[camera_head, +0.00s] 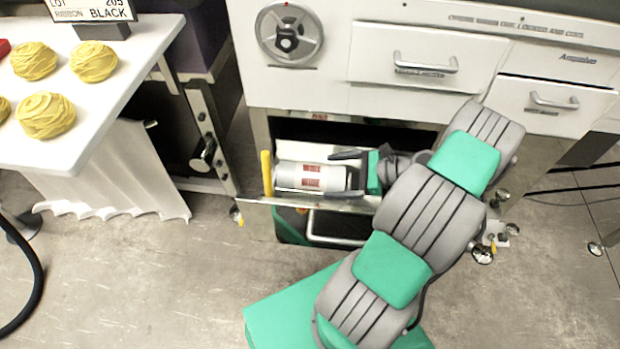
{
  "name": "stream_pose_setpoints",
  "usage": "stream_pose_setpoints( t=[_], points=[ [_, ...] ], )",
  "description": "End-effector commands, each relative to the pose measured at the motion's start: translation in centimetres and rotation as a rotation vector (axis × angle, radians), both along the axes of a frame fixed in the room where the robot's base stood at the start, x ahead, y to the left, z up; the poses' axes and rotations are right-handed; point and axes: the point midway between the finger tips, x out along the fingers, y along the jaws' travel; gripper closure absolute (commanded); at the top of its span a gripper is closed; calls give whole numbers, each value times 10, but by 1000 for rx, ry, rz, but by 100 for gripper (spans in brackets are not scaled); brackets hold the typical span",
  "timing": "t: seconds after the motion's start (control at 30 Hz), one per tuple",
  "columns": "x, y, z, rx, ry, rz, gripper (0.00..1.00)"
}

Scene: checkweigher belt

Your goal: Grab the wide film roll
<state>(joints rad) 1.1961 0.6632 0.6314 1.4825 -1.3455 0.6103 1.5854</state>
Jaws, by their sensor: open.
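A white film roll (300,177) with red-and-white labels lies on its side on the open shelf (345,200) of the white machine. My gripper (336,175) reaches in from the right, below the drawers. Its dark fingers are open, one on the far side and one on the near side of the roll's right end. I cannot tell whether either finger touches the roll. The palm is a little to the right of the roll's end. No second roll is visible to compare width with.
A yellow upright piece (266,173) stands just left of the roll. The machine front with drawers (403,55) and a handwheel (289,35) overhangs the shelf. A white table (110,110) with several yellow balls is at left.

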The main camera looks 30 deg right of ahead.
Motion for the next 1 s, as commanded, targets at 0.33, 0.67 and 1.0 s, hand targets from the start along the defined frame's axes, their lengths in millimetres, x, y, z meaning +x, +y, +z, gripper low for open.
stream_pose_setpoints(
  t=[0.33, 0.67, 1.0],
  points=[
    [27, 34, -13, -2, 1, 3, 3],
    [27, 34, -12, -3, 1, 5, 18],
    [27, 34, -12, -3, 1, 5, 46]
  ],
)
